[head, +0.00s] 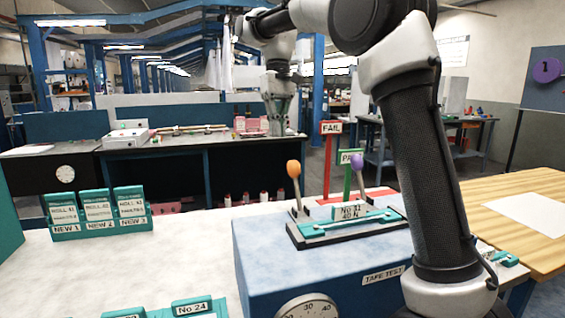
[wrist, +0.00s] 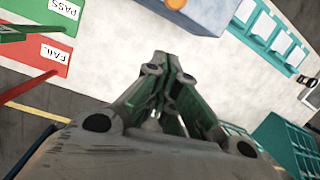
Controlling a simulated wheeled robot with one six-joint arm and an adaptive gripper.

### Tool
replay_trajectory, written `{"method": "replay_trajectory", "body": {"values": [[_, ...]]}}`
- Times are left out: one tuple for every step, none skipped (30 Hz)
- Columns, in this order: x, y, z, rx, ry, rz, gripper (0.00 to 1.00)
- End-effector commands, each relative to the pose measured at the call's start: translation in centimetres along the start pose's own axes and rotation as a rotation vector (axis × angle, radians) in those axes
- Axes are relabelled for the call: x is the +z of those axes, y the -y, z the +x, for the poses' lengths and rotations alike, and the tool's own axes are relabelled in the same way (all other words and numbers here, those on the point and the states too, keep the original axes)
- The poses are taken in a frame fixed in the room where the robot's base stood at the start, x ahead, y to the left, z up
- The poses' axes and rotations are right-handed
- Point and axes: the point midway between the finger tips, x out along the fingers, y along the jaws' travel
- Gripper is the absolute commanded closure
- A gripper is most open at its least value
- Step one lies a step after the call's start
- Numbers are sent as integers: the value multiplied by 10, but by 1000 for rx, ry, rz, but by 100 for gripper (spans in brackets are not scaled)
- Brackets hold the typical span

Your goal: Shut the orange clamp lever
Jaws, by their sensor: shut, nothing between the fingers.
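The orange clamp lever (head: 294,170) stands near upright at the left end of the teal-and-black clamp fixture (head: 345,225), its orange knob on top. The fixture sits on the blue tape test box (head: 262,262). A sliver of orange, likely the lever's knob, shows at the top edge of the wrist view (wrist: 177,3). My gripper (head: 278,130) points down, up and behind the lever in the head view, clear of it. In the wrist view its fingers (wrist: 162,58) are shut together with nothing between them.
A purple-knobbed lever (head: 357,162) stands at the fixture's far side. Behind it are FAIL (head: 331,128) and PASS (head: 350,157) signs on posts. Teal roll holders (head: 98,213) stand at left. The white tabletop (head: 170,262) between them and the box is clear.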

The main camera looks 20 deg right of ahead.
Motion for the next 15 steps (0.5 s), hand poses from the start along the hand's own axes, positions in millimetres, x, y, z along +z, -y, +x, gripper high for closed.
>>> {"method": "replay_trajectory", "body": {"values": [[0, 0, 0, 0, 0, 0, 100], [0, 0, 0, 0, 0, 0, 100], [0, 0, 1, 0, 0, 0, 100], [0, 0, 3, 0, 0, 0, 100], [0, 0, 5, 0, 0, 0, 100], [0, 0, 8, 0, 0, 0, 100], [0, 0, 12, 0, 1, 0, 100], [0, 0, 16, 0, 2, 0, 100], [1, 0, 22, 0, 2, 0, 100], [1, 0, 28, 0, 3, 0, 100], [1, 0, 34, 0, 3, 0, 100], [1, 0, 42, 0, 3, 0, 100], [1, 0, 49, 0, 3, 0, 100], [1, 0, 56, 0, 2, 0, 100], [1, 0, 65, 0, 3, 1, 100]]}}
